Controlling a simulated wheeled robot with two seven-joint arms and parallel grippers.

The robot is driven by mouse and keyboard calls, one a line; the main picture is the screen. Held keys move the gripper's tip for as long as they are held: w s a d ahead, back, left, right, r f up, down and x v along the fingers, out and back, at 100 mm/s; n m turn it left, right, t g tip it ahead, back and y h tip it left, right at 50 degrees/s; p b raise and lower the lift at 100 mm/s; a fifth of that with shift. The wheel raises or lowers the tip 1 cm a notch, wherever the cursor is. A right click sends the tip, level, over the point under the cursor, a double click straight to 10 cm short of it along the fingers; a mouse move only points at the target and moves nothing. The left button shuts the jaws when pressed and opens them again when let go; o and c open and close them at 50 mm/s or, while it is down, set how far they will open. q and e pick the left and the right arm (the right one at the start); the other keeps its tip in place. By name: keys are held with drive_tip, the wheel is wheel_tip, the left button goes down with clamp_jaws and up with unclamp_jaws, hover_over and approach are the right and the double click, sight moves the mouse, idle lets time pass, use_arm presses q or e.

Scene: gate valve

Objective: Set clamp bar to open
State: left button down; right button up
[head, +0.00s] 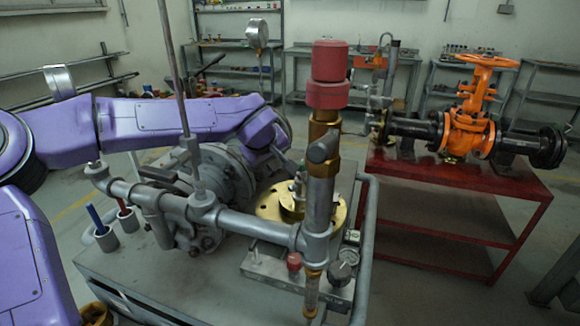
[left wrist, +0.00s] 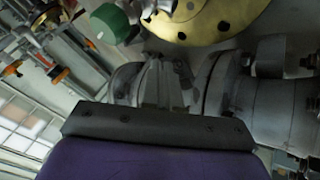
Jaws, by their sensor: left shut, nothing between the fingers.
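My left arm reaches in from the left behind the grey pipework, and my left gripper (head: 287,160) is small and partly hidden near the round brass flange (head: 270,207). It is shut with nothing held. In the left wrist view the brass flange (left wrist: 205,18) is at the top, with grey round machine housing (left wrist: 225,85) below it. A dark plate of my wrist crosses the lower part of that view, and no fingertips stand out. I cannot pick out the clamp bar for certain among the grey metal parts by the flange. My right gripper does not show.
A tall pipe with a red cap (head: 328,75) and a horizontal grey pipe (head: 255,228) stand in front of the flange. A pressure gauge (head: 342,273) sits low on the bench. An orange gate valve (head: 468,130) rests on a red table (head: 460,180) at right.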

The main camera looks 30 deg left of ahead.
use_arm(q)
drive_tip(key=w+f, duration=0.1)
drive_tip(key=w, duration=0.1)
drive_tip(key=w+f, duration=0.1)
drive_tip(key=w, duration=0.1)
drive_tip(key=w+f, duration=0.1)
drive_tip(key=f, duration=0.1)
drive_tip(key=shift+w+d, duration=0.3)
drive_tip(key=shift+w, duration=0.1)
drive_tip(key=shift+w+d+r, duration=0.1)
drive_tip(key=shift+w+d, duration=0.15)
drive_tip(key=shift+w, duration=0.15)
